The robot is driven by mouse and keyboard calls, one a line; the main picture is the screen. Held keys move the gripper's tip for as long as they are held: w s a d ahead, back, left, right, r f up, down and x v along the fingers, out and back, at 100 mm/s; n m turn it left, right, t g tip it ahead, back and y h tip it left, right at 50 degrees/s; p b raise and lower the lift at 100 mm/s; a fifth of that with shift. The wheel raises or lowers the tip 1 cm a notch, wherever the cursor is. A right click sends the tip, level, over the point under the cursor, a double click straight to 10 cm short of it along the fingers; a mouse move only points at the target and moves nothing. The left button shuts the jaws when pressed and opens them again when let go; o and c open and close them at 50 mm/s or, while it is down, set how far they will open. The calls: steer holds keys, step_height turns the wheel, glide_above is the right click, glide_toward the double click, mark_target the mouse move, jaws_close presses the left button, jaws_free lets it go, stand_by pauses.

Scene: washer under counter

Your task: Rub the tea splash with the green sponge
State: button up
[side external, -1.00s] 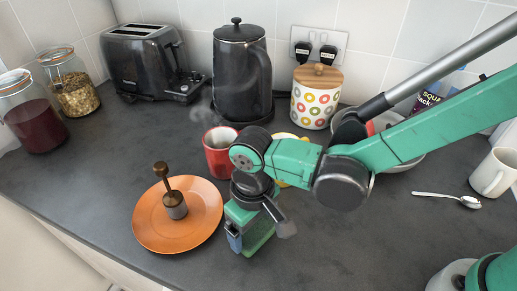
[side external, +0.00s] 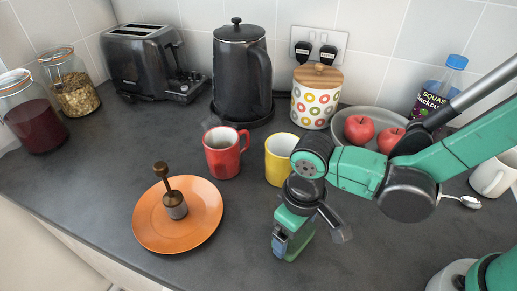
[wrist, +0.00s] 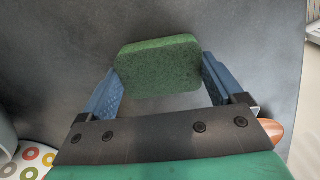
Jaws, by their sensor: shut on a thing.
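My gripper (side external: 284,243) is low over the dark counter, to the right of the orange plate and in front of the yellow mug. It is shut on the green sponge (side external: 301,242). In the wrist view, the sponge (wrist: 158,66) sits between the two blue fingers of my gripper (wrist: 160,72), with its broad face showing. I cannot tell whether the sponge touches the counter. I cannot make out the tea splash in either view; my arm and gripper hide part of the counter.
An orange plate (side external: 150,225) with a tamper-like tool (side external: 172,195) lies left of my gripper. A red mug (side external: 222,155) and yellow mug (side external: 279,158) stand behind. A grey bowl (side external: 341,122) holds apples. The counter (side external: 225,265) in front is bare.

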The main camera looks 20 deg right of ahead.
steer(key=shift+s+d, duration=0.35)
steer(key=shift+s, duration=0.05)
steer(key=shift+r, duration=4.05)
